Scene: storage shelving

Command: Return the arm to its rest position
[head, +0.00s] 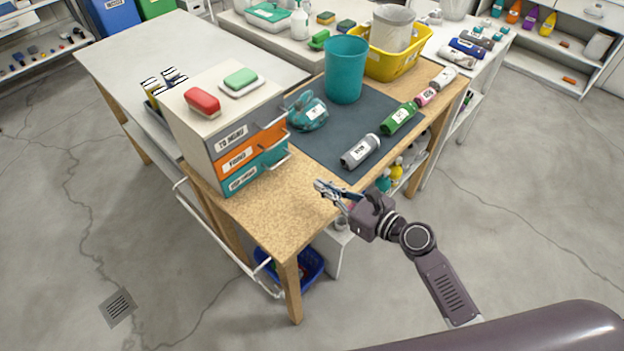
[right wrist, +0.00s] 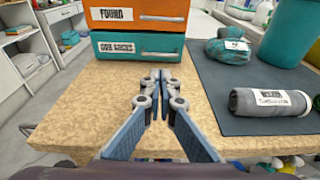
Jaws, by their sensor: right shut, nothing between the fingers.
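My right gripper (head: 327,188) is over the front right edge of the wooden workbench (head: 275,215), its arm coming in from the lower right. Its fingers are together with nothing between them. In the right wrist view the closed fingertips (right wrist: 160,78) point across bare bench top toward the drawer unit (right wrist: 140,47). My left gripper is not in either view.
The drawer unit (head: 215,120) carries a red and a green item. Floor at the left is open.

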